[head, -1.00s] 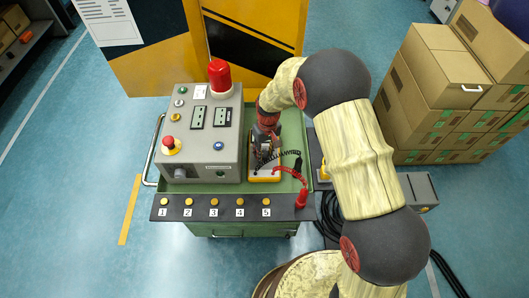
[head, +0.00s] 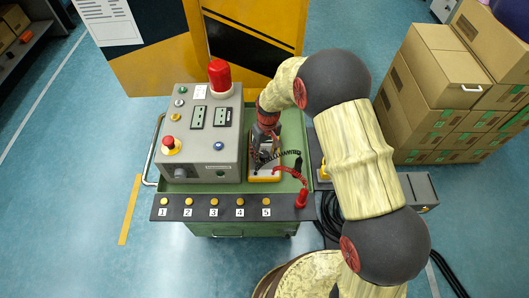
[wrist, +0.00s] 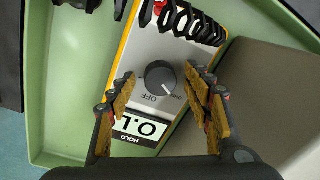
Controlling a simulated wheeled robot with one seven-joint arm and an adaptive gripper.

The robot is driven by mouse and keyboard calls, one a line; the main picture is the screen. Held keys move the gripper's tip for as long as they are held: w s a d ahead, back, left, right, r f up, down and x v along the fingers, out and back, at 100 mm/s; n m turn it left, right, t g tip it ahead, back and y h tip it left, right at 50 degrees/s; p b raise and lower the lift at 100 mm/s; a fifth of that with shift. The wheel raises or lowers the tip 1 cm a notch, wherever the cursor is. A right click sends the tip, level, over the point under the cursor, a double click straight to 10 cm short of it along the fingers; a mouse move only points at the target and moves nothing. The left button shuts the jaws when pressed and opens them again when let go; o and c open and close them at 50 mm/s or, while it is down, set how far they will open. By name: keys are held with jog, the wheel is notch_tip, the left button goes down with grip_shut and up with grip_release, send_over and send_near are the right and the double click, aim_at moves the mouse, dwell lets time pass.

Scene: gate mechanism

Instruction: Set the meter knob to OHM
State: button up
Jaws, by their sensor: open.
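The meter has a yellow edge and a light grey face; it lies in the green cart tray and shows in the head view (head: 264,176) below my gripper. In the wrist view, the meter (wrist: 190,53) shows upside down. Its dark round knob (wrist: 161,77) sits mid-face, with OFF printed beside it towards the display (wrist: 140,128). A light mark on the knob points to the lower right. My gripper (wrist: 159,84) is open, with one finger on each side of the knob and a visible gap to it.
A grey control box (head: 200,135) with a red beacon (head: 219,76) stands left of the meter. Coiled black and red leads (wrist: 188,20) lie near the meter's far end. The green tray wall (wrist: 55,100) runs alongside. Numbered buttons (head: 214,202) line the cart's front edge.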

aim_at(267, 154)
notch_tip(267, 154, up, 12)
jog(key=shift+w+d, duration=0.2)
jog(key=shift+d, duration=0.15)
dwell(0.7)
jog(key=s+d+r+m+t, duration=0.1)
jog(key=s+d+r+t, duration=0.1)
jog(key=s+d+r, duration=0.3)
jog(key=s+d+r+m+t, duration=0.2)
jog(key=s+d+r, duration=0.3)
jog(key=s+r, duration=0.6)
jog(key=s+d+r+m+t, duration=0.2)
jog(key=s+d+r, duration=0.3)
jog(key=s+r, duration=0.3)
jog(key=s, duration=0.4)
jog(key=shift+d+r+h, duration=0.3)
jog(key=shift+r+h, duration=0.1)
